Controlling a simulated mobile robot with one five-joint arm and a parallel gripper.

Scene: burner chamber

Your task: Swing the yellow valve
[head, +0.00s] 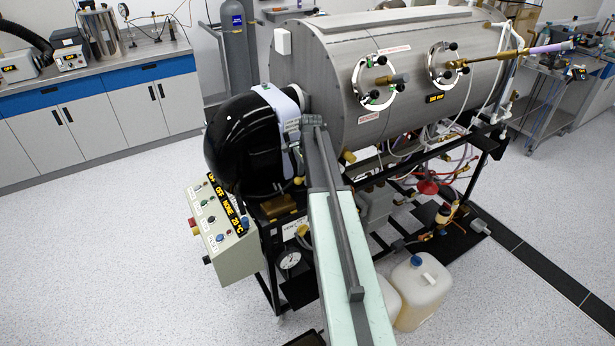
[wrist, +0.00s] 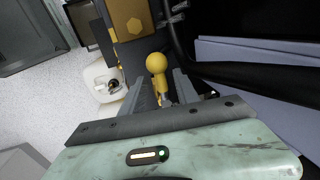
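The yellow valve (wrist: 156,64) shows in the wrist view as a round-ended yellow handle on a narrower stem. My gripper (wrist: 164,82) has one grey finger on each side of this handle, with the round end just beyond the fingertips. The fingers look apart, with the stem in the space between them. Whether either finger touches the handle is hard to tell.
A steel chamber (head: 430,75) lies on a black frame with hoses. A black dome (head: 240,140) and a control box (head: 222,232) stand left of my arm. A jug (head: 425,292) stands on the floor at right. A yellow block (wrist: 128,18) sits beyond the valve. The left floor is clear.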

